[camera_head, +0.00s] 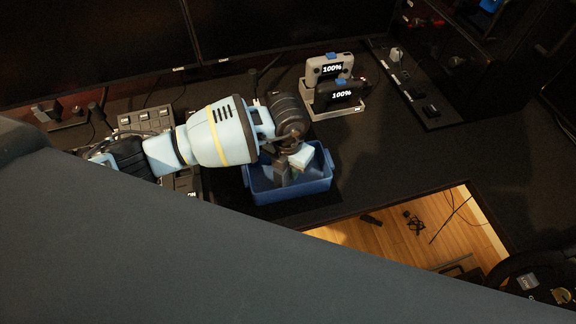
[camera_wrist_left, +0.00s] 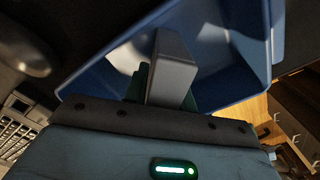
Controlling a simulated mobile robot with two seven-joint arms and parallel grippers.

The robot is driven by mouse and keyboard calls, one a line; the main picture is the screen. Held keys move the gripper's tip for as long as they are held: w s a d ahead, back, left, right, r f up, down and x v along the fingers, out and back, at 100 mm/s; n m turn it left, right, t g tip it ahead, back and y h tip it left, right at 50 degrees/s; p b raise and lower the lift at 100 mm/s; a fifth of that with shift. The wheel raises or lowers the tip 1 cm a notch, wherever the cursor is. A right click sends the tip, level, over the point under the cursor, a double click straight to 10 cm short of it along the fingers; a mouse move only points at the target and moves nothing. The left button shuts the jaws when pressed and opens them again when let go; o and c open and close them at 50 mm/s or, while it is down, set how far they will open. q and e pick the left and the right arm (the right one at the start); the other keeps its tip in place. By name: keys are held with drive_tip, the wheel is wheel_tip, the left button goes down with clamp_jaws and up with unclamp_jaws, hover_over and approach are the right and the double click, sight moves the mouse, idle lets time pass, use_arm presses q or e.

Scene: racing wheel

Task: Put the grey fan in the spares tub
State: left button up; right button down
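The blue tub (camera_head: 290,190) stands on the dark desk. It also shows in the left wrist view (camera_wrist_left: 88,75), with patches of light on its inside. My left gripper (camera_head: 291,165) points down over the tub, its tip at or inside the rim. A grey block-like shape (camera_wrist_left: 172,70) sticks out in front of the wrist, over the tub's opening. I cannot tell whether it is the grey fan or part of a finger, nor whether the fingers are apart. No fan shows clearly elsewhere. My right gripper is not in view.
Two devices with "100%" screens (camera_head: 332,70) stand on a tray behind the tub. A keypad panel (camera_head: 147,121) lies left, partly under my left arm. Right of the tub the desk is clear, up to a cutout showing wooden floor (camera_head: 390,232). A steering wheel (camera_head: 530,265) is at lower right.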

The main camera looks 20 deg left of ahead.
use_arm(q)
drive_tip(key=o, duration=0.4)
drive_tip(key=shift+c, duration=0.2)
drive_tip(key=shift+r, duration=0.1)
wheel_tip(320, 180, up, 12)
drive_tip(key=shift+r+p, duration=0.15)
drive_tip(key=shift+p, duration=0.4)
